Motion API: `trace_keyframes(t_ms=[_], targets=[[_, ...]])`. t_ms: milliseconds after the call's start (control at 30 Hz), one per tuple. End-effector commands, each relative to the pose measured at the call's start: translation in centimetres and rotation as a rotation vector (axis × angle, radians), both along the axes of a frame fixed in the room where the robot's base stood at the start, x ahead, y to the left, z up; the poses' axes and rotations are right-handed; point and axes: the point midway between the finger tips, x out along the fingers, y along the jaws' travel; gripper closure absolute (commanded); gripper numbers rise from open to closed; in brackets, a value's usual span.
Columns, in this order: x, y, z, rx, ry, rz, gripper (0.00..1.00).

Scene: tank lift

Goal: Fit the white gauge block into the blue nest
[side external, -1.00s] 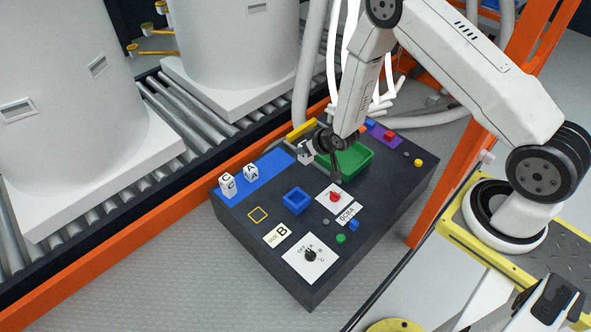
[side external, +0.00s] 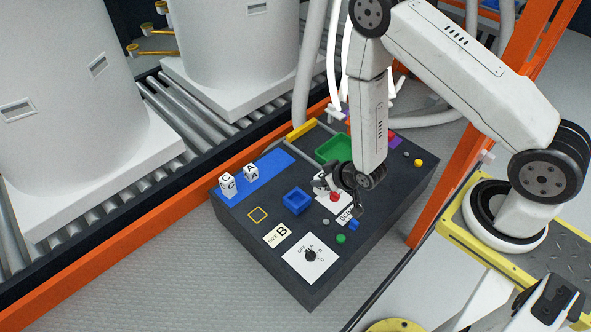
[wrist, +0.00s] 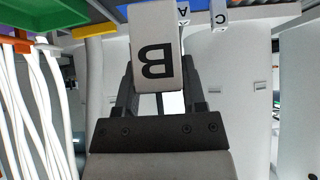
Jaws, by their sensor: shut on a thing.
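The white gauge block marked B (wrist: 156,45) is between the fingers of my gripper (wrist: 158,85), which is shut on it. Its letter shows upside down in the wrist view. In the side view my gripper (side external: 328,183) holds the block above the panel, to the upper right of the blue nest (side external: 297,201). The block is small and partly hidden by the fingers there. The nest is a square blue frame on the dark bench and looks empty. It does not show in the wrist view.
Blocks C (side external: 227,184) and A (side external: 250,172) stand on the blue strip (side external: 272,170). A green tray (side external: 333,148) lies behind my gripper.

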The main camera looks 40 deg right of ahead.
Motion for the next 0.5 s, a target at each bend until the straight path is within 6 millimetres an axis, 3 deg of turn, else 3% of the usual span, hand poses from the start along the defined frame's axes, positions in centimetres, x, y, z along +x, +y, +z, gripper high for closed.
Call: trace_keyframes(t_ms=[200, 500], targets=[[-4.3, 0.9, 0.8, -0.011, 0.002, 0.009, 1.0], [-6.1, 1.1, 1.4, -0.021, -0.002, 0.011, 1.0]])
